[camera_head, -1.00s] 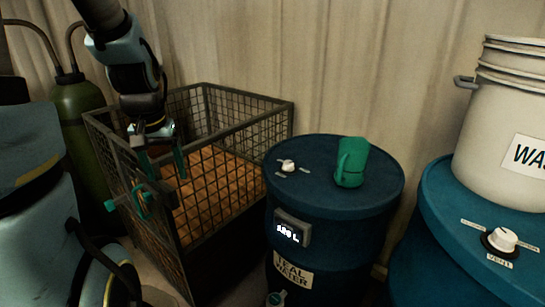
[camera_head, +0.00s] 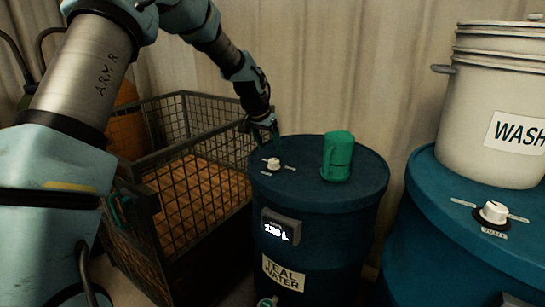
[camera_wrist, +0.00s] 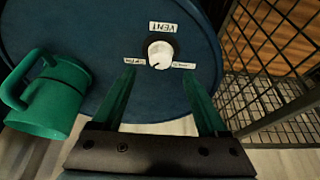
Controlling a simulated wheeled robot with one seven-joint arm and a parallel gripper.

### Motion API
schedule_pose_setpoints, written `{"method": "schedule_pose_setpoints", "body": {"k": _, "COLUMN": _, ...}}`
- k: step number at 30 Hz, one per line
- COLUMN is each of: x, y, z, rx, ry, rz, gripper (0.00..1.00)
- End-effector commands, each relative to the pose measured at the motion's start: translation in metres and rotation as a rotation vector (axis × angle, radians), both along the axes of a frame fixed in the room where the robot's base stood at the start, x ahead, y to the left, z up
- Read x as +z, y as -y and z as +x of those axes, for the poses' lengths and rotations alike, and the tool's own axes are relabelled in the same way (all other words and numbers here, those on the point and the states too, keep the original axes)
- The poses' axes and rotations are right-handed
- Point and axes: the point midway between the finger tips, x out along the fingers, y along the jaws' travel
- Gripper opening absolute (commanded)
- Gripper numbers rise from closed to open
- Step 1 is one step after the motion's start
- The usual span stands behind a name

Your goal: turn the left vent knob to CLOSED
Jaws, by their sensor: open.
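The left vent knob (camera_head: 273,164) is a small white knob on the lid of the blue drum (camera_head: 318,247) labelled TEAL WATER. In the wrist view the white knob (camera_wrist: 160,54) sits on a dark base, with a VENT label and a small label on each side, too small to read surely. My gripper (camera_head: 265,127) is just above and behind the knob in the head view. In the wrist view my gripper (camera_wrist: 160,78) is open, its two green fingers apart on either side below the knob, with nothing between them. I cannot tell whether they touch the lid.
A green mug (camera_head: 337,157) stands on the same lid, right of the knob. A wire mesh crate (camera_head: 178,150) stands close to the drum's left. Another blue drum (camera_head: 430,240) at right bears a white WASH bucket (camera_head: 500,90) and a second white vent knob (camera_head: 494,211).

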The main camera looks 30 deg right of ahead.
Motion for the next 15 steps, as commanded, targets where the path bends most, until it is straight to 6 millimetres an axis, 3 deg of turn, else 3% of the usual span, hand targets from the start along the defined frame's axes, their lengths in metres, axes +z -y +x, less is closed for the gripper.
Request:
{"method": "schedule_pose_setpoints", "body": {"k": 7, "x": -0.037, "y": 0.014, "z": 0.007, "rx": 0.001, "ry": -0.001, "rz": 0.002, "gripper": 0.76}}
{"method": "schedule_pose_setpoints", "body": {"k": 15, "x": -0.053, "y": 0.019, "z": 0.011, "rx": 0.001, "ry": 0.001, "rz": -0.001, "gripper": 0.76}}
